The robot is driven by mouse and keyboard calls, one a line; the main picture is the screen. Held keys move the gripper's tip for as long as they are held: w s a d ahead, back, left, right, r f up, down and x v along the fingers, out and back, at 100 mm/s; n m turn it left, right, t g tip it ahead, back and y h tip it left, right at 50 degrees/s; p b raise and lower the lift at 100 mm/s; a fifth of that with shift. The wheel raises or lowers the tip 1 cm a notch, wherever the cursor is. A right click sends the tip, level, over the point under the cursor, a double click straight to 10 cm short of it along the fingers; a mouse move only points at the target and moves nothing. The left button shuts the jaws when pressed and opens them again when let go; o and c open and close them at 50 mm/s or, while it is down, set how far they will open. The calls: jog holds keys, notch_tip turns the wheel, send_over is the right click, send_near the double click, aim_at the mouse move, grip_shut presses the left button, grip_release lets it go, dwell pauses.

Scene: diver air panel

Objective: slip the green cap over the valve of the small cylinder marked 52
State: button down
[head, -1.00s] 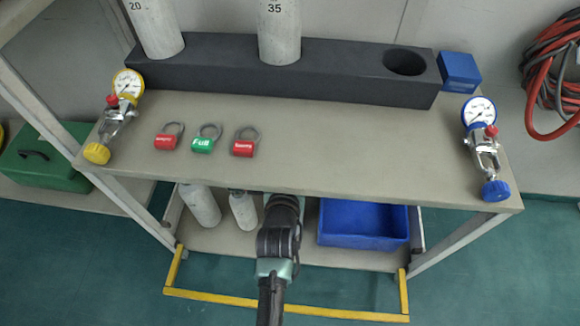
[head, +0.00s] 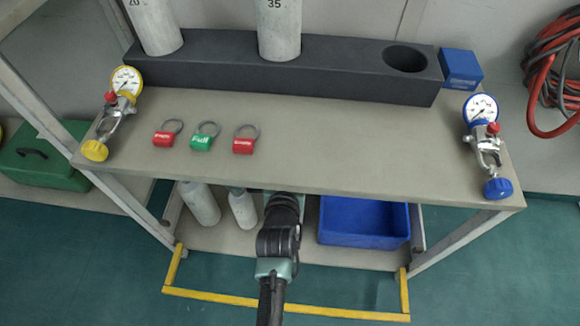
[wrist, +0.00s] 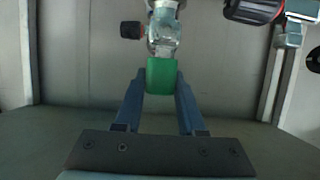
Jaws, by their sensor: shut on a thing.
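My gripper (wrist: 160,90) is shut on the green cap (wrist: 161,76), held between its two blue-grey fingers in the wrist view. A silver valve (wrist: 164,32) with a black knob lies just beyond the cap, in line with it. The cap's far edge meets the valve in the picture; I cannot tell whether it touches or covers any of it. In the head view two small pale cylinders, one at the left (head: 201,203) and one closer to my arm (head: 243,209), stand on the lower shelf. No number 52 is readable. The tabletop hides my gripper there.
A second valve with a black knob (wrist: 254,10) is at the wrist view's upper right. The tabletop (head: 330,150) overhangs the lower shelf. A blue bin (head: 363,225) stands right of my arm. A yellow rail (head: 285,305) runs along the front.

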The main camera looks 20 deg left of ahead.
jog(key=shift+f+b, duration=0.4)
jog(key=shift+f, duration=0.1)
jog(key=shift+c, duration=2.1)
grip_release()
jog(key=p+v, duration=0.6)
jog(key=v, duration=0.7)
